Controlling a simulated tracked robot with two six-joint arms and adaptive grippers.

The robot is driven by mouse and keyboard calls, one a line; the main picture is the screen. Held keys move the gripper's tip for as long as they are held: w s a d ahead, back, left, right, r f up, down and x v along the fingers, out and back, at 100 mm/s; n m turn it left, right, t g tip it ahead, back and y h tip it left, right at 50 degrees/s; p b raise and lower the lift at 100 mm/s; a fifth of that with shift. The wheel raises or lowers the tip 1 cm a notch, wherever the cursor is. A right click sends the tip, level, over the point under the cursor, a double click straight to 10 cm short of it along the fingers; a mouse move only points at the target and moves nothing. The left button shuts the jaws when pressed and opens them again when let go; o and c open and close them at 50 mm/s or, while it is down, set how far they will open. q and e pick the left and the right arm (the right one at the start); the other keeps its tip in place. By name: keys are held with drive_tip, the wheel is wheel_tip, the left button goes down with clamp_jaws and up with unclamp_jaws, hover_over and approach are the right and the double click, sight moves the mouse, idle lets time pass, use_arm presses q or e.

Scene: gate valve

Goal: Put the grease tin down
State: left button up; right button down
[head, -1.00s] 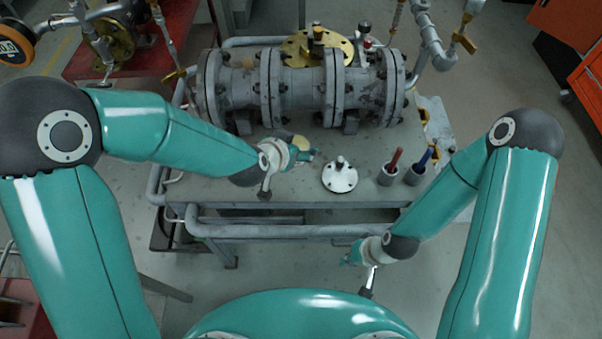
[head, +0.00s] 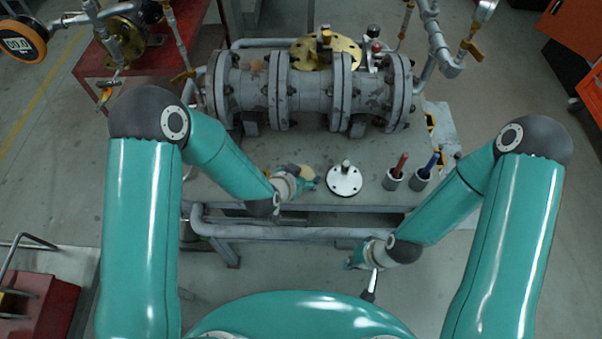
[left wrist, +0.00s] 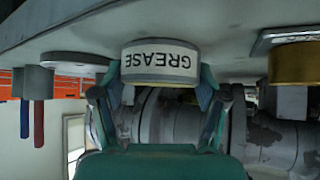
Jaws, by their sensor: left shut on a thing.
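The grease tin (left wrist: 160,62) is a short round tin with a white GREASE label, upside down in the left wrist view. My left gripper (left wrist: 157,90) is shut on it, with one finger on each side. The tin is at the grey bench top (left wrist: 220,30); I cannot tell whether it touches it. In the head view the tin's pale yellow top (head: 298,170) shows partly behind my left gripper (head: 310,184), near the bench's front edge. My right gripper (head: 352,263) is in front of the bench, and its fingers are too small to read.
A white flange disc (head: 344,181) lies right of the tin. Two cups hold a red-handled tool (head: 401,165) and a blue-handled tool (head: 431,162). The grey valve pipe (head: 305,90) runs behind. A rail (head: 285,229) runs along the bench front.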

use_arm(q)
drive_tip(key=o, duration=1.3)
drive_tip(key=shift+r, duration=0.1)
drive_tip(key=shift+s+a+r, duration=0.15)
drive_tip(key=b+v, duration=0.1)
drive_tip(key=v, duration=1)
drive_tip(key=shift+s+r+b, duration=0.15)
drive_tip(key=shift+s+b, duration=0.05)
drive_tip(key=shift+b, duration=0.15)
